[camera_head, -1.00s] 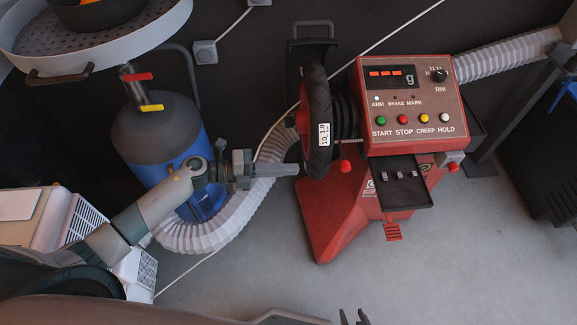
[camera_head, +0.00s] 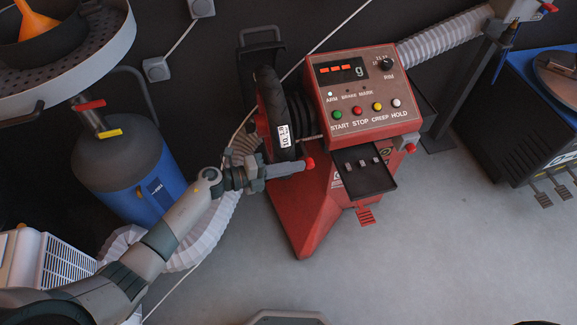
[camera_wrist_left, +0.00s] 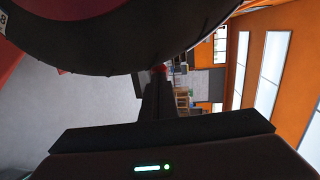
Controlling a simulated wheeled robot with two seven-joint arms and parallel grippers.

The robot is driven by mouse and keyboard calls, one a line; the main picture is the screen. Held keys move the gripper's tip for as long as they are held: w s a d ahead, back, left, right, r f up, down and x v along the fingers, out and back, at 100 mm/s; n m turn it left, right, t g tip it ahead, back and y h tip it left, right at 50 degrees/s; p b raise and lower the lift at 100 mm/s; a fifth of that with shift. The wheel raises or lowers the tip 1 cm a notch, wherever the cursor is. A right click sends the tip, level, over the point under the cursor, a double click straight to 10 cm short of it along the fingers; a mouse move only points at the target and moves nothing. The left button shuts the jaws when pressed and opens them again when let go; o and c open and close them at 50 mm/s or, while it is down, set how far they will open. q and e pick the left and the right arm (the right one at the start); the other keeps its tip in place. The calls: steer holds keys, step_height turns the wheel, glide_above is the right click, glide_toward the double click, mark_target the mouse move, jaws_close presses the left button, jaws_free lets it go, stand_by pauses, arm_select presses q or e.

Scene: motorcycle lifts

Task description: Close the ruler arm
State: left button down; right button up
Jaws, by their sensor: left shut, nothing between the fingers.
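The red wheel balancer (camera_head: 318,210) carries a black tyre (camera_head: 276,115) on its left side. The ruler arm shows as a thin pale rod (camera_head: 312,137) beside the tyre. Its red knob (camera_head: 309,163) is lower, right of the tyre's bottom. My left gripper (camera_head: 303,166) is shut and empty, reaching across below the tyre with its tips at the knob; I cannot tell whether they touch. In the left wrist view the shut fingers (camera_wrist_left: 158,100) point at the small red knob (camera_wrist_left: 158,69), under the tyre (camera_wrist_left: 120,40). Only a dark sliver, perhaps my right gripper (camera_head: 538,322), shows at the bottom edge.
A blue-grey tank (camera_head: 125,165) and a white ribbed hose (camera_head: 205,235) are left of the balancer. A tool tray (camera_head: 365,176) juts from its front. A dark machine with pedals (camera_head: 520,115) stands at right.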

mark_target(313, 162)
steer(key=shift+w, duration=0.25)
arm_select(q)
steer(key=x, duration=0.4)
steer(key=r+x, duration=0.1)
steer(key=x, duration=0.1)
steer(key=shift+d+b, duration=0.35)
steer(key=shift+d, duration=0.2)
steer(key=shift+w+d, duration=0.15)
steer(key=shift+d, duration=0.2)
steer(key=shift+r, duration=0.15)
arm_select(e)
steer(key=shift+w+a+r+t, duration=0.4)
steer(key=shift+w+a, duration=0.15)
steer(key=shift+w, duration=0.25)
